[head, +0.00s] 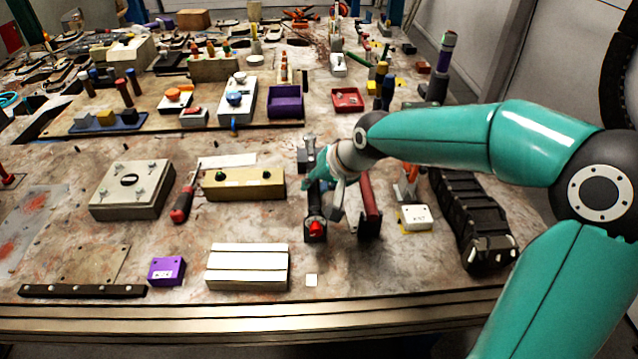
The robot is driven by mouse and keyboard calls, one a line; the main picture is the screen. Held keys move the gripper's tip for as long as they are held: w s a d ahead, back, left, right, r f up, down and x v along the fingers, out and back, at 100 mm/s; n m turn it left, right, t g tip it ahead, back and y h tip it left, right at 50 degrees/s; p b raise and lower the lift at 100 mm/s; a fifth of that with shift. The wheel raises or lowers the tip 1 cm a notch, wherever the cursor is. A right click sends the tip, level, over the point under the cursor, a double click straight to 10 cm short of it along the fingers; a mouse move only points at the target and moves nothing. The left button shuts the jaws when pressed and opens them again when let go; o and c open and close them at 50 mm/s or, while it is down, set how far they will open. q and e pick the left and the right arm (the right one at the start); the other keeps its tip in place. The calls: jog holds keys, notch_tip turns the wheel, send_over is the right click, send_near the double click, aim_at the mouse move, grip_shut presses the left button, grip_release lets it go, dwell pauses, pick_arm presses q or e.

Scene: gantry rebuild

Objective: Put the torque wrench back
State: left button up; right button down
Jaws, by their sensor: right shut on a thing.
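My right gripper (330,180) comes in from the right over the middle of the table. It is shut on a dark, long tool with a red end (315,227), which appears to be the torque wrench. The red end points toward the near table edge, and the gripper hides much of its middle. I cannot tell whether it touches the table or a rest below. A dark red upright piece (371,205) stands just right of the gripper. My left gripper is not in view.
A yellowish block (243,184) and a red-black handled tool (183,203) lie to the left. A white labelled box (415,217) and a black ribbed unit (470,215) are at right. A pale slotted block (247,267) lies in front. Bare table shows before the gripper.

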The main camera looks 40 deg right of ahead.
jog(key=shift+f+b, duration=0.9)
jog(key=shift+f, duration=0.05)
dwell(0.6)
jog(key=c, duration=0.9)
grip_release()
jog(key=shift+o, duration=0.2)
jog(key=shift+f, duration=0.1)
jog(key=v, duration=1.2)
